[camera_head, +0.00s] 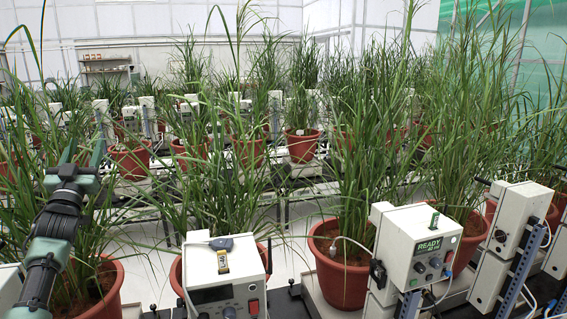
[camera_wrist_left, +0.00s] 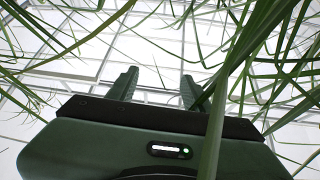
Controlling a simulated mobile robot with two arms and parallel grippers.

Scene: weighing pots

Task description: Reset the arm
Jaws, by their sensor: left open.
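My left arm comes up from the lower left in the head view. Its dark green gripper (camera_head: 82,153) points upward in front of a potted plant, with its two fingers apart and nothing between them. In the left wrist view the gripper (camera_wrist_left: 158,86) also shows two spread fingers against the bright roof. Long green leaves (camera_wrist_left: 240,70) cross close to the camera, and one passes in front of the gripper's body. I cannot tell whether any leaf touches the fingers. My right gripper is not in view.
A red pot (camera_head: 85,290) stands beside my left arm. A white box (camera_head: 225,284) with a small yellow-and-grey device (camera_head: 222,256) on top stands at the front. Another box (camera_head: 420,248) reads "READY". Several rows of potted plants fill the background.

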